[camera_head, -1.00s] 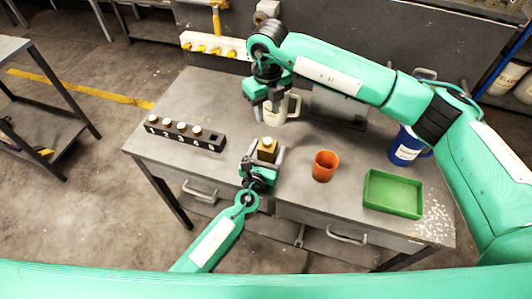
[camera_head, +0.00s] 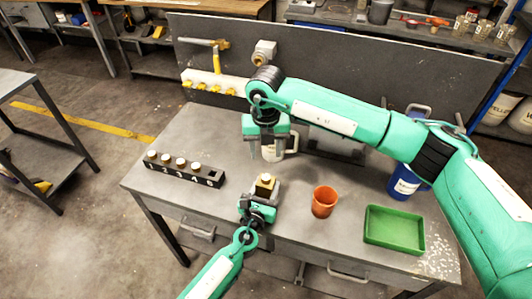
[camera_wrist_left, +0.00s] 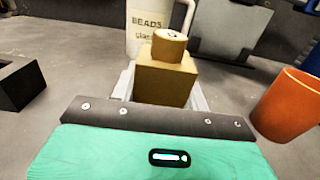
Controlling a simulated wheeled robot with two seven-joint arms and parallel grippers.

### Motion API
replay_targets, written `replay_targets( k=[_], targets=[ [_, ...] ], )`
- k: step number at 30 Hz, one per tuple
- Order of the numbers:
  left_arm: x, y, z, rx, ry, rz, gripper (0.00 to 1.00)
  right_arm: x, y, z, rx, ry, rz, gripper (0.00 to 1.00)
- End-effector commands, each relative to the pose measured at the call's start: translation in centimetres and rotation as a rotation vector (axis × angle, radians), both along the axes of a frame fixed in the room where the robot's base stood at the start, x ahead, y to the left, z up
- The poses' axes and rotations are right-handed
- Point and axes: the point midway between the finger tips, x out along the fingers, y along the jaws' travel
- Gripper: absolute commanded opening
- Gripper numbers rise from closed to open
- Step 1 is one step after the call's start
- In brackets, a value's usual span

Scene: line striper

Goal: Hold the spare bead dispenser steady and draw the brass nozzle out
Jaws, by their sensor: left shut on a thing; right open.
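The spare bead dispenser looks to be the upright ochre block (camera_head: 264,189). It stands on the bench and fills the middle of the left wrist view (camera_wrist_left: 165,80). A short round brass-coloured piece, seemingly the nozzle (camera_head: 266,178), sits on its top; it also shows in the left wrist view (camera_wrist_left: 169,46). My left gripper (camera_head: 263,193) is shut on the block, a finger on each side. My right gripper (camera_head: 268,153) is open and empty, pointing down behind and above the block, in front of the white beads jug (camera_head: 286,146).
A black numbered rack (camera_head: 187,173) with several pale-topped pieces and an empty slot is at left. An orange cup (camera_head: 324,201), a green tray (camera_head: 394,229) and a blue container (camera_head: 405,180) stand at right. A bench panel (camera_head: 350,70) rises behind.

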Motion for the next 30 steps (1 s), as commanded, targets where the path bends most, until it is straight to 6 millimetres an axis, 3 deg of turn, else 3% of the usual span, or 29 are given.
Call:
replay_targets(
  k=[10,17,30],
  targets=[
    [0.0,0.0,-0.1,0.000,0.001,0.000,0.04,0.0,0.0,-0.8,0.001,0.000,-0.361,0.49],
    [0.0,0.0,-0.1,0.000,0.001,0.000,0.04,0.0,0.0,-1.6,-0.001,0.001,-0.406,0.49],
    [0.0,0.0,-0.1,0.000,0.001,0.000,0.04,0.0,0.0,-6.5,-0.001,0.002,-0.405,0.49]
  ],
)
